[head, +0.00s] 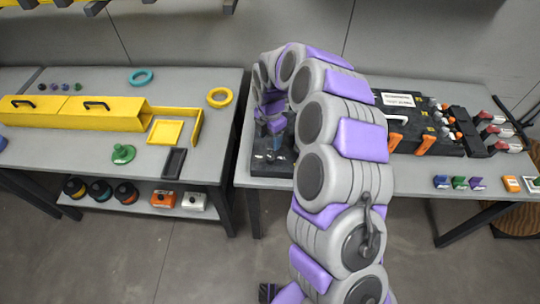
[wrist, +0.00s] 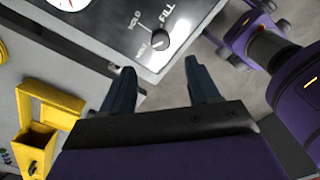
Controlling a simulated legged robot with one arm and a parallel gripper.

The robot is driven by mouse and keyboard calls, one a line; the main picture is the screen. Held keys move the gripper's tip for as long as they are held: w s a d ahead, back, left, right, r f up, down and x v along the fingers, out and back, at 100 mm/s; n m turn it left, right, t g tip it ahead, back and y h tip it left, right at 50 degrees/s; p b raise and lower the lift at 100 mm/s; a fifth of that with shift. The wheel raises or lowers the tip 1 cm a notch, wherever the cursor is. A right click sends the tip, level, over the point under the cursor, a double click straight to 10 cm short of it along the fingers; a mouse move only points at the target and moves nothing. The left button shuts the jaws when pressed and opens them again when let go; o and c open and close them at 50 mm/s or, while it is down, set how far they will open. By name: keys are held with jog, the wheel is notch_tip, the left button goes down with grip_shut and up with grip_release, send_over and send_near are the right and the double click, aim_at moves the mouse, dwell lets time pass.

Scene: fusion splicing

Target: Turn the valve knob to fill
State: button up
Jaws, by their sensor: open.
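The valve knob (wrist: 160,40) is a small dark round knob on a grey panel (wrist: 205,12) in the wrist view. The words HOLD, FILL and a third, partly blurred label are printed around it. FILL lies to its upper right in the picture. Which label the knob points at is too small to tell. My gripper (wrist: 159,65) is open, its two dark fingers apart and empty. The knob shows just beyond the gap between the fingertips, with no visible contact. In the head view the knob is hidden behind my arm.
A white gauge (wrist: 68,3) sits on the same panel. In the head view, a yellow box (head: 70,118) stands on the left table, and a black unit with orange handles (head: 425,145) on the right table.

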aim_at(270, 156)
notch_tip(270, 156, down, 10)
jog(key=shift+f+b, duration=0.1)
jog(key=shift+b, duration=0.8)
jog(key=shift+c, duration=0.2)
jog(key=c, duration=1)
